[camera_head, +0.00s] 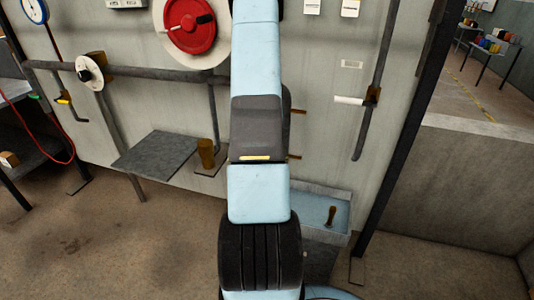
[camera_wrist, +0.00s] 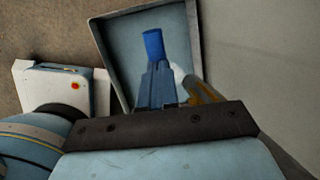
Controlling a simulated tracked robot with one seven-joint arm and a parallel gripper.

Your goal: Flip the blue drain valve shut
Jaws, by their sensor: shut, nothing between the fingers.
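A blue cylinder (camera_wrist: 153,42), which looks like the blue drain valve's handle, shows in the wrist view just beyond my fingertips and in front of a grey tray. My gripper (camera_wrist: 158,70) is shut with nothing held, its fingers pointing at the blue cylinder. I cannot tell whether the fingertips touch it. The rest of the valve is hidden behind the fingers. A brass-coloured part (camera_wrist: 207,92) with a white piece sits just right of the fingers. In the head view my arm hides my gripper and the blue handle.
The tray (camera_wrist: 192,30) has raised walls; a pale blue basin (camera_head: 310,195) with a brown upright part (camera_head: 331,215) shows right of my arm. A grey shelf (camera_head: 155,150), a red wheel (camera_head: 188,30) and a white-handled lever (camera_head: 350,100) are along the wall.

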